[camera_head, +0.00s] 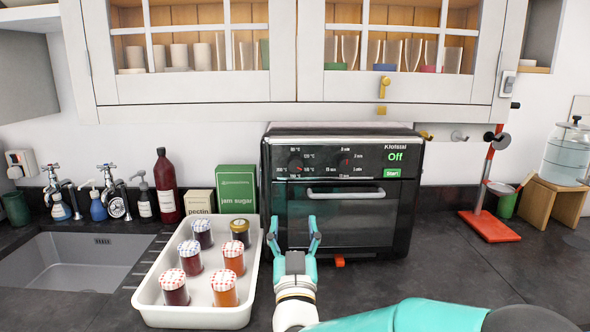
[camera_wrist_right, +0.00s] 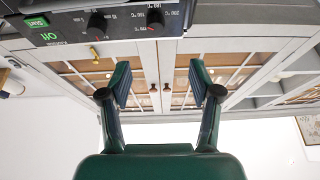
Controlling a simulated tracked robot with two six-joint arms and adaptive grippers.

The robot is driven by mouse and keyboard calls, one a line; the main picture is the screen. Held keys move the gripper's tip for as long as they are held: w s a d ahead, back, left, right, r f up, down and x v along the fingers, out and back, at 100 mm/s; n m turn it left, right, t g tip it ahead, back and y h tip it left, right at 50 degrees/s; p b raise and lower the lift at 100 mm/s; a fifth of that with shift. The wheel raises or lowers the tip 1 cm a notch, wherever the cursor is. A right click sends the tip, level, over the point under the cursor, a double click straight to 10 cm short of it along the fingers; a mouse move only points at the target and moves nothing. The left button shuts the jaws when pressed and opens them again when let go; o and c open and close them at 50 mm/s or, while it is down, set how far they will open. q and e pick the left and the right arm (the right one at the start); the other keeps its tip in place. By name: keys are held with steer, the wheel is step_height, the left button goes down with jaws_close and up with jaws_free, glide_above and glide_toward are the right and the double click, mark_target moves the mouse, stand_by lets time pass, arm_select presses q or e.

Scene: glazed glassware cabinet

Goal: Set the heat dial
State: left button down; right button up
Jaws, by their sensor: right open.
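The black Klofstal oven (camera_head: 342,190) stands on the counter. Its panel shows a green "Off" and a green Start button (camera_head: 392,173). The heat dial (camera_head: 296,163), with degree marks around it, is the left of two dark knobs; it also shows in the upside-down right wrist view (camera_wrist_right: 155,18). The second dial (camera_head: 345,163), with minute marks, sits to its right, and in the wrist view (camera_wrist_right: 97,23) to its left. My right gripper (camera_head: 294,224) is open and empty before the oven door, below the heat dial and apart from it. My left gripper is not in view.
A white tray (camera_head: 143,297) of lidded jars stands close to the left of my right gripper. The oven door handle (camera_head: 345,193) sticks out below the dials. A glazed cabinet (camera_head: 190,113) hangs above. A red stand (camera_head: 489,226) is at the right.

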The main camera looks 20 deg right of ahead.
mark_target(296, 170)
steer(key=p+x, duration=0.2)
steer(key=x, duration=0.3)
steer(key=p+x, duration=0.2)
steer(key=x, duration=0.3)
steer(key=p+x, duration=0.2)
steer(key=x, duration=0.4)
steer(key=shift+s+d+r, duration=0.1)
steer(key=shift+d+r, duration=0.05)
steer(key=shift+d, duration=0.25)
steer(key=c, duration=1.1)
